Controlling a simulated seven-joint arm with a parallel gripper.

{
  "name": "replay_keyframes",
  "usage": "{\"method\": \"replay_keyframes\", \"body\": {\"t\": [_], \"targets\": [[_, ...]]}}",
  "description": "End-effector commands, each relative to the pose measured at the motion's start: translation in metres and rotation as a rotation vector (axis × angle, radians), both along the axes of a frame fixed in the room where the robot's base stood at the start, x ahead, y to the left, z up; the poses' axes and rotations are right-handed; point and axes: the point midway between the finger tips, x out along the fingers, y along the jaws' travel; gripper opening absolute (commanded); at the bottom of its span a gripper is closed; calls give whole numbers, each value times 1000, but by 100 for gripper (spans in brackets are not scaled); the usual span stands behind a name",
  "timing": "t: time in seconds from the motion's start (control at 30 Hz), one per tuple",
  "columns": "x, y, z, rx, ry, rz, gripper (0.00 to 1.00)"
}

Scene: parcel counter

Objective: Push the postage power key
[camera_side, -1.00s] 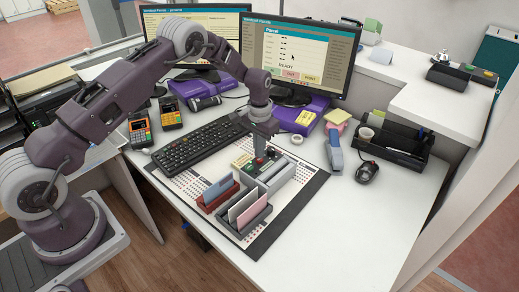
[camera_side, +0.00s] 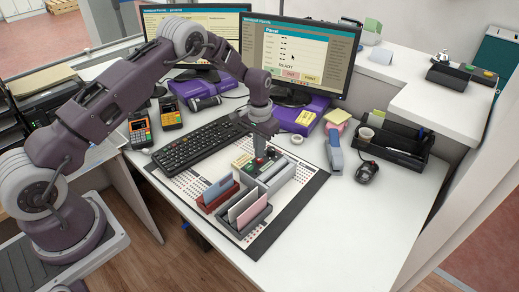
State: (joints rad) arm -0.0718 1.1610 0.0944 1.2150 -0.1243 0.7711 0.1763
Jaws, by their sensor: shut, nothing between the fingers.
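My gripper (camera_side: 260,150) is shut and empty. It points down over the small dark key unit (camera_side: 264,167), which stands behind the card holders on the mat. The unit carries small coloured keys, among them a red one (camera_side: 257,161). The fingertips are at or just above the keys; I cannot tell whether they touch. Which key is the postage power key cannot be read at this size, and the gripper hides part of the unit. A monitor (camera_side: 297,60) behind shows a "Parcel" screen with the word READY.
Card holders with upright cards (camera_side: 244,208) stand in front of the unit on the dark-edged mat (camera_side: 262,247). A black keyboard (camera_side: 197,143) lies to the left. A stapler (camera_side: 334,152), a mouse (camera_side: 366,172) and a black organiser (camera_side: 393,147) are to the right. The front right counter is clear.

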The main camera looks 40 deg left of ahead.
Motion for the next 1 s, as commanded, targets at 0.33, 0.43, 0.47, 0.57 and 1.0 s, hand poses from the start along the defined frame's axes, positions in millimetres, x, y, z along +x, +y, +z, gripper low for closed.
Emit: {"method": "replay_keyframes", "body": {"t": [0.33, 0.43, 0.47, 0.57, 1.0], "targets": [[0, 0, -4, 0, 0, 0, 0], [0, 0, -5, 0, 0, 0, 0], [0, 0, -6, 0, 0, 0, 0], [0, 0, -7, 0, 0, 0, 0], [0, 0, -14, 0, 0, 0, 0]]}}
